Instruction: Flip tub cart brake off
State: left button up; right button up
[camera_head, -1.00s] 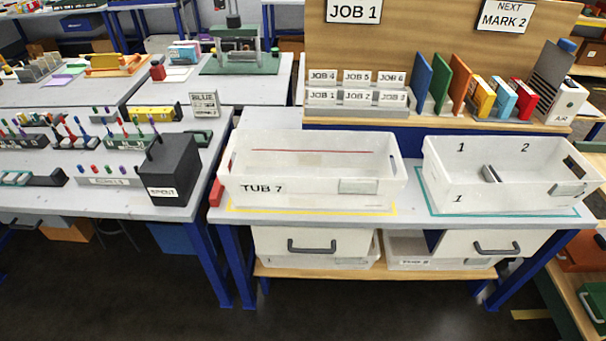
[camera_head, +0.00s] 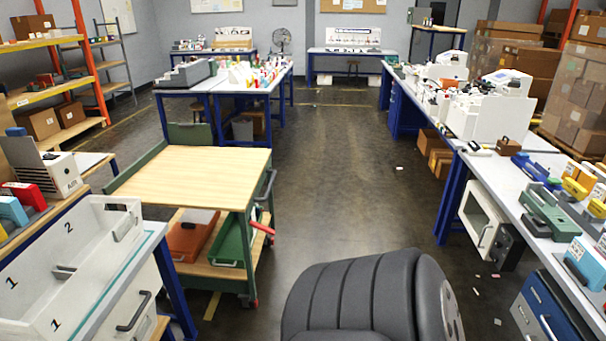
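A green-framed cart (camera_head: 195,178) with a pale wooden top stands left of centre. Its lower shelf holds an orange tub (camera_head: 192,236) and a green tub (camera_head: 232,240). A red lever (camera_head: 262,228) sticks out at the cart's right side, below the dark push handle (camera_head: 268,188). It slants slightly down to the right; whether it is the brake, and whether on or off, I cannot tell. A wheel (camera_head: 252,303) shows at the near right corner. Neither of my grippers is in view.
A bench with a white tub (camera_head: 75,258) stands at near left, close to the cart. A long bench (camera_head: 470,150) with machines runs along the right. The floor (camera_head: 335,190) between cart and right bench is mostly open, with small scraps.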

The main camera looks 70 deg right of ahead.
aim_at(256, 225)
jog(key=l+z, duration=0.1)
jog(key=z, duration=0.35)
jog(key=i+z, duration=0.1)
jog(key=z, duration=0.4)
jog(key=l+z, duration=0.1)
jog(key=z, duration=0.35)
jog(key=i+z, duration=0.15)
jog(key=z, duration=0.35)
jog(key=i+j+z, duration=0.15)
jog(key=i, duration=0.45)
